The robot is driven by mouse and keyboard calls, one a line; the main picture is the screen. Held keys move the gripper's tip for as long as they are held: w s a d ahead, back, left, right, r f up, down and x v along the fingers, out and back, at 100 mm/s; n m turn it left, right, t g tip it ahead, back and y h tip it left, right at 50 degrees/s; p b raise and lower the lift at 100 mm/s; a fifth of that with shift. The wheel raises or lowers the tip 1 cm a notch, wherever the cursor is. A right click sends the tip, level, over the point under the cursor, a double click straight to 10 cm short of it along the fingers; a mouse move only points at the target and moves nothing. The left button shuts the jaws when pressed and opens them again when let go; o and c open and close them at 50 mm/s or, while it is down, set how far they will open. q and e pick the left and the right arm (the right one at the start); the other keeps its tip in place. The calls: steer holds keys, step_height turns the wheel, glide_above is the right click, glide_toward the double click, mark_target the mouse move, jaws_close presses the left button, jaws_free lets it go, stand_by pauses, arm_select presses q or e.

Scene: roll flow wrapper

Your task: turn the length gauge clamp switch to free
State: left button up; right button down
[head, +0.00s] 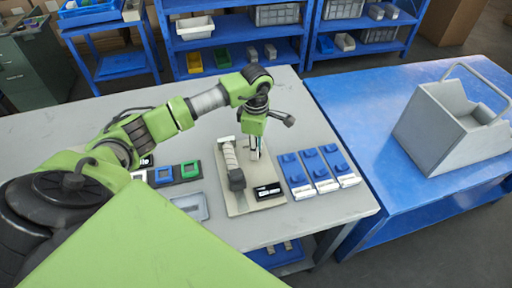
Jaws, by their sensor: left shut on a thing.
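A beige board (236,206) lies on the grey table with a pale cylinder with a dark end (232,168) and a black box with a white label (267,191) on it. Three blue switches on white bases (318,170) stand in a row to the right of the board. Their labels are too small to read, so I cannot tell which is the length gauge clamp switch. My left gripper (256,155) points down over the board's far right part, left of the switches. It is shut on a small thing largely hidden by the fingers. My right gripper is not in view.
Green and blue framed buttons (177,173) and a clear tray (189,207) lie left of the board, near my left arm. A blue table (400,95) with a grey open bin (450,125) stands at the right. Blue shelves (235,40) stand behind. The table's right front is clear.

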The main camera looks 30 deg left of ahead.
arm_select(q)
steer(key=n+b, duration=0.1)
steer(key=n, duration=0.1)
steer(key=shift+n, duration=0.4)
steer(key=n, duration=0.2)
steer(key=shift+n+b, duration=0.4)
steer(key=n+b, duration=0.1)
steer(key=n, duration=0.4)
steer(key=shift+n, duration=0.7)
steer(key=o, duration=1.1)
step_height(320, 180, up, 12)
